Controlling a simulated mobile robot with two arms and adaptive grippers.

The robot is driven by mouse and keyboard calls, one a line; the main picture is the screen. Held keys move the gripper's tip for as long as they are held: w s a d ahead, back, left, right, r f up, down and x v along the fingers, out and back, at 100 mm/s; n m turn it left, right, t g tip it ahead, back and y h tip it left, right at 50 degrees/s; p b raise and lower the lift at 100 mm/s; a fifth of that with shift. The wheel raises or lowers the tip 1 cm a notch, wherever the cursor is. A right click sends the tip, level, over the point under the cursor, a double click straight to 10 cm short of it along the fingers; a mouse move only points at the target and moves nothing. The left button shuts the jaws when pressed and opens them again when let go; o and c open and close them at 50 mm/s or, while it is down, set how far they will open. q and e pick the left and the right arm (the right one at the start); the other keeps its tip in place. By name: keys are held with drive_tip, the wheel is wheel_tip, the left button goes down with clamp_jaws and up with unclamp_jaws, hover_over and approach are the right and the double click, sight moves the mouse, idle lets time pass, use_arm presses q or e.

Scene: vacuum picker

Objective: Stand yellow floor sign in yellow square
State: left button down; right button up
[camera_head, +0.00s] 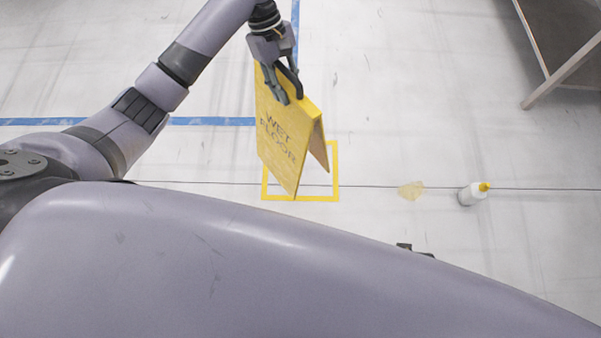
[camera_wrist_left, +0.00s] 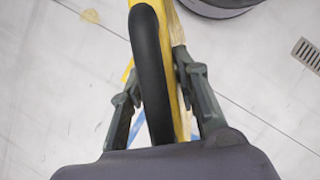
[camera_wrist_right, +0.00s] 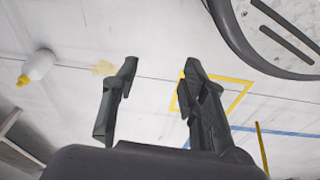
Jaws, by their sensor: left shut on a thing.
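The yellow floor sign (camera_head: 283,135), printed "WET FLOOR", hangs from my left gripper (camera_head: 285,85) in the head view, its two panels spread apart. The left gripper is shut on the sign's top, near its black handle, which fills the middle of the left wrist view (camera_wrist_left: 152,75). The yellow taped square (camera_head: 337,180) is on the floor below the sign, which hides part of it. I cannot tell whether the sign's lower edge touches the floor. My right gripper (camera_wrist_right: 158,90) is open and empty in the right wrist view; the square shows beyond it (camera_wrist_right: 240,100).
Blue tape lines (camera_head: 212,121) cross the floor. A table leg (camera_head: 560,77) is at the upper right.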

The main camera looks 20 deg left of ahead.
use_arm(q)
drive_tip(key=w+f+n+t+b, duration=0.4)
drive_tip(key=w+f+n+b, duration=0.3)
drive_tip(key=w+n+b, duration=0.3)
use_arm(e)
wheel_tip(320, 180, up, 14)
drive_tip(key=w+t, duration=0.1)
drive_tip(key=w+a+r+t+y+b, duration=0.1)
drive_tip(key=w+a+r+t+b, duration=0.1)
drive_tip(key=w+r+t, duration=0.3)
drive_tip(key=w+a+r+t+y+b, duration=0.1)
drive_tip(key=w+a+t+b, duration=0.15)
drive_tip(key=w, duration=0.55)
use_arm(q)
wheel_tip(320, 180, down, 19)
drive_tip(key=b, duration=0.3)
drive_tip(key=shift+f+h+b, duration=0.2)
drive_tip(key=shift+h+b, duration=0.1)
use_arm(e)
wheel_tip(320, 180, up, 20)
drive_tip(key=w+a+t+y, duration=0.1)
drive_tip(key=t+y, duration=0.3)
drive_tip(key=t, duration=0.9)
drive_tip(key=shift+w+a+f+n, duration=0.15)
drive_tip(key=shift+a+f+n, duration=0.2)
drive_tip(key=shift+a, duration=0.55)
use_arm(q)
drive_tip(key=shift+w, duration=0.1)
use_arm(e)
drive_tip(key=shift+r, duration=0.1)
